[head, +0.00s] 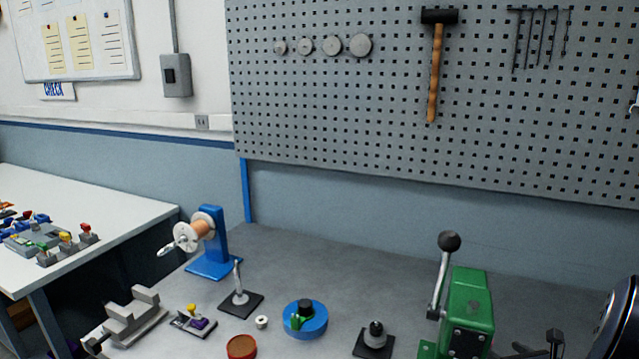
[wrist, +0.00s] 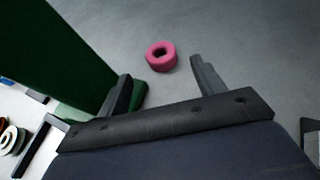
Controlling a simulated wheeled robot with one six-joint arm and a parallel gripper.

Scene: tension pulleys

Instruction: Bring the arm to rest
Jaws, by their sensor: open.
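My gripper (wrist: 161,68) shows in the wrist view with its two dark fingers spread wide apart and nothing held between them. A pink ring (wrist: 161,56) lies on the grey bench top beyond the fingertips, in line with the gap; the exact distance is hard to tell. In the head view a dark rounded part at the right edge looks like my arm, beside the green lever press (head: 467,310). The pink ring cannot be made out in the head view.
A large green body (wrist: 50,50) stands close to the left finger in the wrist view. On the bench are a blue spool stand (head: 214,240), a blue round fixture (head: 304,319), a black-based post (head: 374,340) and a red-brown dish (head: 241,347). The back centre is clear.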

